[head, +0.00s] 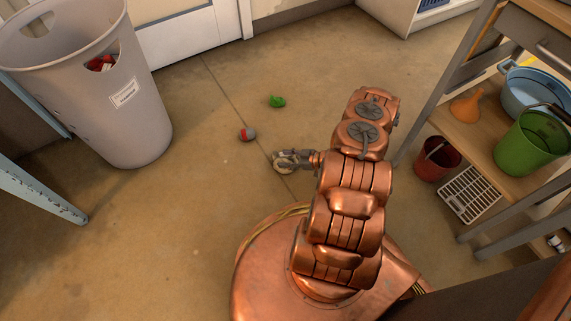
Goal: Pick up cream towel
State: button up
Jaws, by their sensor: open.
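I cannot clearly make out a cream towel in the head view. A small pale, cream-grey patch shows at my gripper (286,161), and I cannot tell whether it is cloth or part of the gripper. My gripper is low over the brown floor, left of my copper arm, with its jaws open. My arm hides part of the floor to its right.
A red and grey object (247,134) and a green object (277,101) lie on the floor beyond my gripper. A grey bin (125,120) stands at left. A wooden shelf unit at right holds a green bucket (531,143) and a blue tub (535,88).

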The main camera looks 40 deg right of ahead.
jog(key=shift+b+x, duration=0.35)
jog(key=shift+x, duration=1)
grip_shut()
